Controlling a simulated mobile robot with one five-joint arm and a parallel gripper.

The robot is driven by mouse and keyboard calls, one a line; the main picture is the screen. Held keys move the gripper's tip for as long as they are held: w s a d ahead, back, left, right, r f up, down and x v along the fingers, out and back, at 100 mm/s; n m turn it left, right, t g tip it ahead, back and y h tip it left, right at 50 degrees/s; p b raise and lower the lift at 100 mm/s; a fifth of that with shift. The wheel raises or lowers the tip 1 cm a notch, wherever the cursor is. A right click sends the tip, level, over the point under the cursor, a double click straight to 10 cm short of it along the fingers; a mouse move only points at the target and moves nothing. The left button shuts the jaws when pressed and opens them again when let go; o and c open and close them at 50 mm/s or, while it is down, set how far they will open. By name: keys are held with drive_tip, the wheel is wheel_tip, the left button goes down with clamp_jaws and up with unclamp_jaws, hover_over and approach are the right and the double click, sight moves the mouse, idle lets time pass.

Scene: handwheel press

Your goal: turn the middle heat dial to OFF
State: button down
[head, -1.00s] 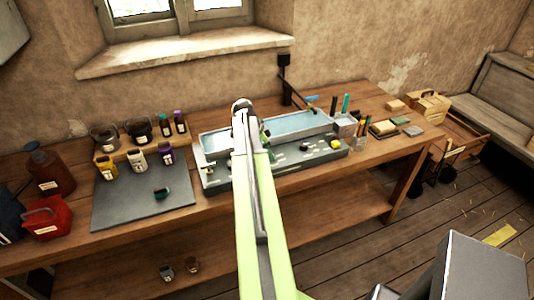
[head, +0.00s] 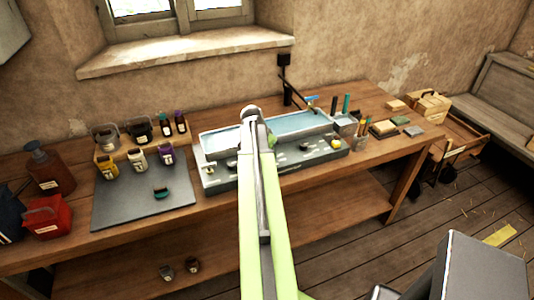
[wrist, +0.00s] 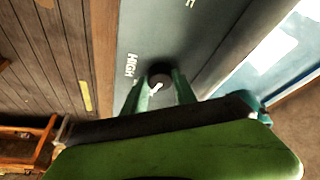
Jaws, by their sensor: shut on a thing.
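In the wrist view, a round dark dial (wrist: 160,80) with a white pointer mark sits on a grey panel (wrist: 150,35). The two green fingers of my gripper (wrist: 160,92) stand on either side of the dial and are shut on it. The word HIGH is printed beside the dial, and part of another label, ending in F, shows at the top edge. The pointer mark slants toward the lower left of the picture. In the head view, the grey heater unit (head: 222,183) with its water trough (head: 300,124) stands on the bench; my arm hides the gripped dial.
A dark mat (head: 125,205) with a small green-black object (head: 161,193) lies left of the unit. A cup of tools (head: 346,130) and several blocks (head: 384,128) are at right.

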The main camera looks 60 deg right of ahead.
drive_tip(key=shift+d+n+t, duration=0.1)
drive_tip(key=shift+n+t, duration=0.4)
drive_tip(key=shift+n, duration=0.8)
drive_tip(key=c, duration=1)
unclamp_jaws()
drive_tip(key=p+v, duration=1.6)
drive_tip(key=v, duration=0.1)
drive_tip(key=shift+s+r, duration=0.15)
drive_tip(key=shift+r, duration=0.05)
